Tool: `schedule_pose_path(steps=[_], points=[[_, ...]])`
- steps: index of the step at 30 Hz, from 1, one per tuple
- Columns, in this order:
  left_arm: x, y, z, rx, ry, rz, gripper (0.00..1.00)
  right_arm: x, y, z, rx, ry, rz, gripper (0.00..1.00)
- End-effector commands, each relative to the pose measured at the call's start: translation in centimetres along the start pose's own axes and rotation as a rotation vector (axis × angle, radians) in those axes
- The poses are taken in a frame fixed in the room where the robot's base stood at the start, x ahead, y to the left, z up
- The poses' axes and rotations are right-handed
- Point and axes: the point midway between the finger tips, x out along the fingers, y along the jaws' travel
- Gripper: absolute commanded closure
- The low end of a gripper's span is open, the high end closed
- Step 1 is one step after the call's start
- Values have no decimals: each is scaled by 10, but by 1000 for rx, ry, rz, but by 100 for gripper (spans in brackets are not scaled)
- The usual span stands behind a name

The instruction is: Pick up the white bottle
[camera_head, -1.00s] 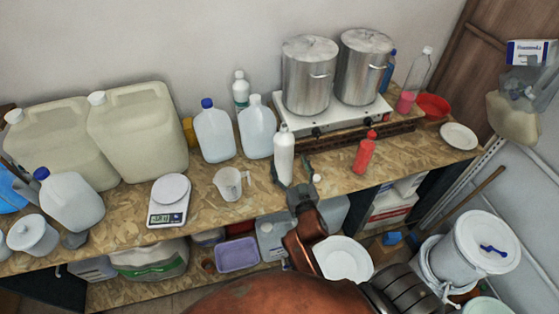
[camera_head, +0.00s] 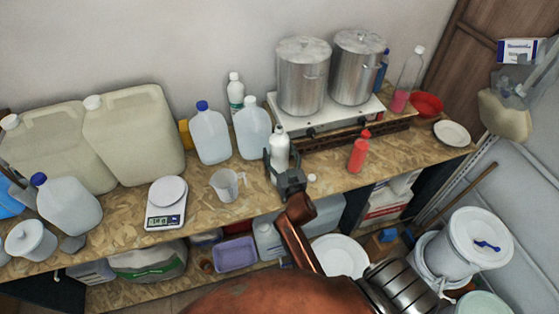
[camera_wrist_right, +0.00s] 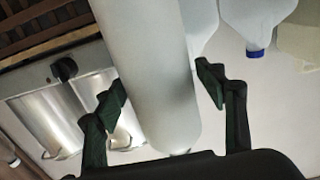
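The white bottle (camera_head: 279,146) stands upright on the wooden workbench (camera_head: 330,187), in front of the hot plate. My right gripper (camera_head: 281,163) reaches it from the front, with one finger on each side of the bottle. In the right wrist view, the white bottle (camera_wrist_right: 155,75) fills the middle between the two fingers of my right gripper (camera_wrist_right: 162,90). The fingers are spread, and the pads are close to the bottle's sides; firm contact does not show. My left gripper is not in view.
Two clear jugs (camera_head: 211,137) and a green-labelled bottle (camera_head: 235,93) stand behind and left. A measuring cup (camera_head: 227,185) is left of the gripper. A red bottle (camera_head: 359,152) is to the right. Two steel pots (camera_head: 303,78) stand on the hot plate (camera_head: 320,122).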

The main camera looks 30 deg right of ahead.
Motion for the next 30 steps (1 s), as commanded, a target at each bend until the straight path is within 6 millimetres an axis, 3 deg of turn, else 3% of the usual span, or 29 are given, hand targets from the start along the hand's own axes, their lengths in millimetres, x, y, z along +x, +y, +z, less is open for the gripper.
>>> schedule_pose_path(steps=[27,30], points=[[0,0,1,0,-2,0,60,0,0,0,0,0,0,100],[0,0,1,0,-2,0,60,0,-1,-4,0,8,-2,100]])
